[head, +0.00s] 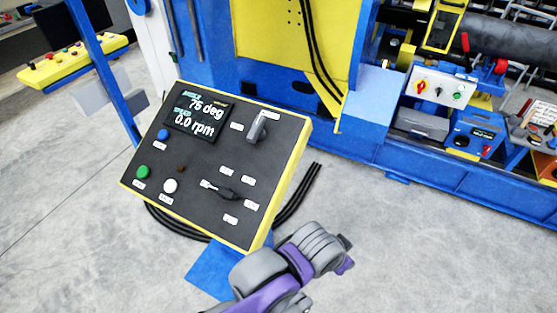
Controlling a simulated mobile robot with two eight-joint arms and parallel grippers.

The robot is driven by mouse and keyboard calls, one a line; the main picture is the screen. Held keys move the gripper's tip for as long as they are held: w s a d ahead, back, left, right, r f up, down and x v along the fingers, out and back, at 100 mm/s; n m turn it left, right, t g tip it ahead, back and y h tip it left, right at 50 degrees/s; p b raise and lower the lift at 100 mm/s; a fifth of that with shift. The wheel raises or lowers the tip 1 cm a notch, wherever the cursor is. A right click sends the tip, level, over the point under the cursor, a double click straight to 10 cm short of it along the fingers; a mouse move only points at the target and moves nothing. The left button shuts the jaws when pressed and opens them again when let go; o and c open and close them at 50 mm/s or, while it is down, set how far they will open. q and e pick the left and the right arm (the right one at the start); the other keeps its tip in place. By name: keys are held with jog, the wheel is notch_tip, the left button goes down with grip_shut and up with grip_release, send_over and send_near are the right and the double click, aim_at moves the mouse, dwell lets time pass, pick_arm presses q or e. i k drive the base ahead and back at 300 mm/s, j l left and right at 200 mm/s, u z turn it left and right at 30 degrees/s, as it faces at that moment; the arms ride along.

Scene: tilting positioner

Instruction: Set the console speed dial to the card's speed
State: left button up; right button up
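The console (283,170) is a dark tilted panel with a yellow rim. Its display (196,122) shows about 75 deg, last digit unsure, and 0.0 rpm. A dark knob with a pale pointer (219,190) sits at the panel's lower right among several white labels, too small to read. A grey lever-like knob (258,127) sits at the upper right. I cannot tell which one is the speed dial. I make out no speed card. One of my grey and purple arms reaches in at the bottom, right of the console, apart from the knobs. I make out no gripper fingers.
Blue (162,135), green (143,172) and white (170,186) buttons are on the console's left side. Black cables (300,195) lie on the floor behind it. A blue and yellow machine stands behind. Grey floor is open at left and lower right.

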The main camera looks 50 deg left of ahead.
aim_at(225, 193)
jog(key=k+u, duration=0.1)
jog(key=u, duration=2.25)
